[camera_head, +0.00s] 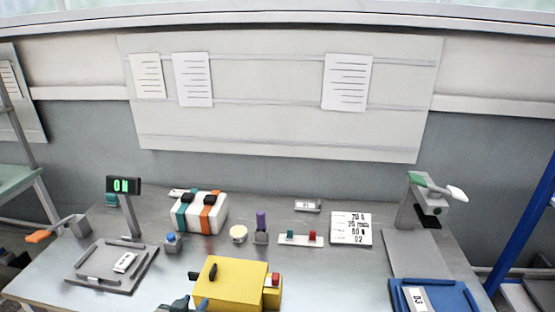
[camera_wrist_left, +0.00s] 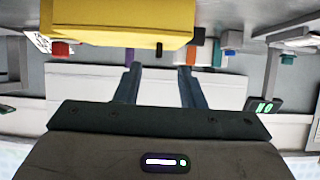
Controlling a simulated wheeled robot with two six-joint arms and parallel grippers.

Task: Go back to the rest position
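My left gripper (camera_head: 190,303) shows at the bottom edge of the head view, just left of the yellow box's front. In the left wrist view its two fingers (camera_wrist_left: 159,88) are apart with nothing between them. The yellow box (camera_head: 235,284) has a black handle on top and a red part at its right end. It also shows across the top of the left wrist view (camera_wrist_left: 120,18), apart from the fingertips. My right gripper is not in view.
A lit "ON" display (camera_head: 123,186) and grey tray (camera_head: 108,283) are left; a blue tray (camera_head: 460,300) is right.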

